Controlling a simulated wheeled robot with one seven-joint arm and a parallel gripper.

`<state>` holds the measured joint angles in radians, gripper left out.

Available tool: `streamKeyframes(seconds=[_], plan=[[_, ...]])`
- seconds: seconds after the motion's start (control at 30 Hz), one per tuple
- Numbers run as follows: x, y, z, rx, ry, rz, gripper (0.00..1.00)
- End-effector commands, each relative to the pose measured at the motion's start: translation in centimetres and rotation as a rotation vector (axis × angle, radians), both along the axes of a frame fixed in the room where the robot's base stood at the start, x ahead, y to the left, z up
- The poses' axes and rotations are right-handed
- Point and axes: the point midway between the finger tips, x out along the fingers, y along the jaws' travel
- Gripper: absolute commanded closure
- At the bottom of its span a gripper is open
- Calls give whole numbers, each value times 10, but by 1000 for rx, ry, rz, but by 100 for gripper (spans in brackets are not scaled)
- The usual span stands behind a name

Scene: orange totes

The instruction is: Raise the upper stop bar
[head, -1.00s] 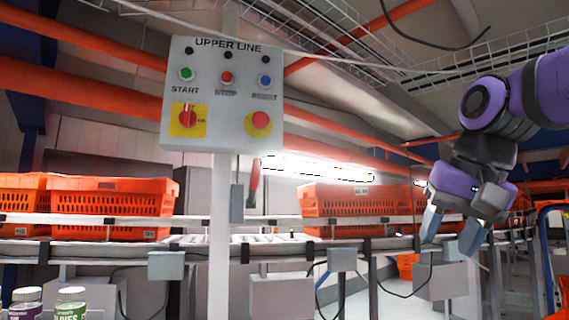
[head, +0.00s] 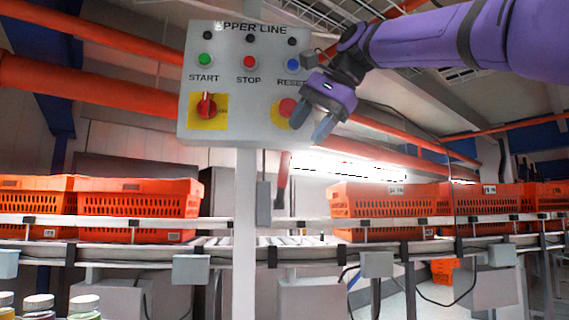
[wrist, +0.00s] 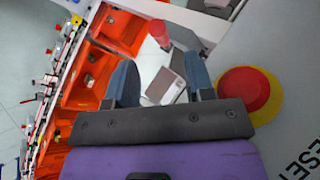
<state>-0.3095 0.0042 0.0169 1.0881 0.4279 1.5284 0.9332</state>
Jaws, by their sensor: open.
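I cannot tell for sure which part is the upper stop bar. A red handle (head: 282,175) hangs on a grey bracket (head: 264,203) just right of the panel post, below the control panel (head: 231,125). In the wrist view a red handle end (wrist: 159,33) shows beyond my fingers, between them in the picture. My gripper (head: 312,122) is open and empty, in front of the lower right of the panel. It partly covers the red stop button (head: 287,107) on its yellow disc. In the wrist view my gripper (wrist: 160,65) has its fingers apart, left of that button (wrist: 243,95).
The panel stands on a white post (head: 246,220). Behind it run conveyors with orange totes (head: 137,200), and more totes (head: 382,200) stand to the right. Several jars (head: 84,305) stand at the lower left. A START button (head: 205,60) and red knob (head: 206,104) are on the panel.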

Motion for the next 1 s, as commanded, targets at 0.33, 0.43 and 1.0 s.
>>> streamKeyframes(seconds=[0.33, 0.43, 1.0], plan=[[17, 33, -49, -2, 2, 2, 52], [21, 39, -58, -2, 1, 1, 52], [26, 46, -68, -2, -1, 0, 70]])
